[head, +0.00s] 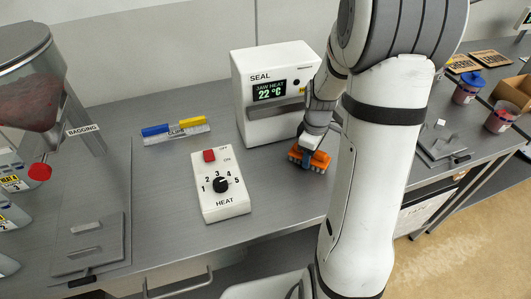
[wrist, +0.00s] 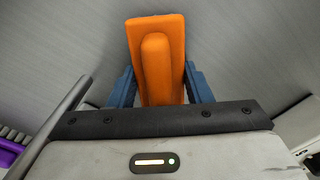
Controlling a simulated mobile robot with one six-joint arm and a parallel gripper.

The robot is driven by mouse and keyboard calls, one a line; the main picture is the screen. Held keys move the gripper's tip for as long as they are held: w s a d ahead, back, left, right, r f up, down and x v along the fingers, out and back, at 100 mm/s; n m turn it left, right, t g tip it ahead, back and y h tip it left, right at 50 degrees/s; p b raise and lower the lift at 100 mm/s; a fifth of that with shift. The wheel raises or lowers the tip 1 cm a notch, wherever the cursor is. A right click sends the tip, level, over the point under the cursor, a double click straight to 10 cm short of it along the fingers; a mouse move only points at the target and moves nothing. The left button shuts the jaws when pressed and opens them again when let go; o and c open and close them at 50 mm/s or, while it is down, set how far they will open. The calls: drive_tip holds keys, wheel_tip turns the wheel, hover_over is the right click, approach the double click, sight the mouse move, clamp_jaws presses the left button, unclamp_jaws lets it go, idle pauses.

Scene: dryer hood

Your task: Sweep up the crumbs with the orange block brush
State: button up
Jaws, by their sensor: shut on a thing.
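The orange block brush (head: 319,160) is at the bench surface in front of the seal machine, in the head view. It fills the upper middle of the wrist view (wrist: 157,62), with its raised orange grip toward me. My gripper (head: 307,158) is shut on the brush, a blue finger on either side of the grip, as the wrist view also shows (wrist: 160,85). The bristles show small and low in the head view; I cannot tell whether they touch the bench. I can make out no crumbs; my arm hides part of the bench.
The seal machine (head: 272,92) stands close behind the brush. A clear hopper (head: 35,85) stands far left. Jars (head: 468,88) are at right. Bare bench lies between heat box and brush.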

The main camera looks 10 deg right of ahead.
wheel_tip(320, 180, up, 3)
drive_tip(key=shift+w+f, duration=0.1)
drive_tip(key=shift+f, duration=0.05)
drive_tip(key=shift+s+a+r+p, duration=0.1)
drive_tip(key=shift+s+r+p, duration=0.1)
drive_tip(key=shift+r+p, duration=0.55)
drive_tip(key=shift+w+r+p, duration=0.15)
drive_tip(key=shift+r+p, duration=0.4)
drive_tip(key=shift+r, duration=0.05)
drive_tip(key=shift+r+p, duration=0.85)
drive_tip(key=shift+r, duration=0.45)
